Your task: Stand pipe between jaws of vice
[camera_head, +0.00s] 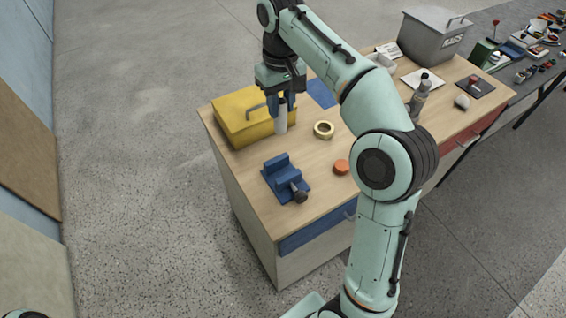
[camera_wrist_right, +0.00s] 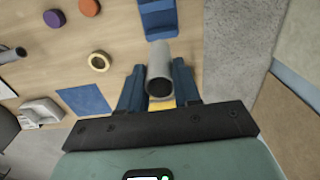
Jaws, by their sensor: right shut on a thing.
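The grey pipe (camera_head: 281,118) is upright in my right gripper (camera_head: 282,100), by the front of a yellow toolbox on the workbench. In the right wrist view the pipe (camera_wrist_right: 160,68) is between the two blue fingers of the right gripper (camera_wrist_right: 158,82), its hollow end toward the camera. I cannot tell whether its lower end touches the bench. The blue vice (camera_head: 283,176) is on the bench nearer me, apart from the pipe, with a dark screw handle at its right. Part of the vice (camera_wrist_right: 158,18) shows at the top of the wrist view. My left gripper is out of view.
The yellow toolbox (camera_head: 238,116) is close left of the pipe. A tape roll (camera_head: 324,130) and an orange disc (camera_head: 341,167) lie to the right. A blue sheet (camera_head: 321,93) lies behind. A grey bin (camera_head: 432,36) stands at the far end. Bare bench lies between pipe and vice.

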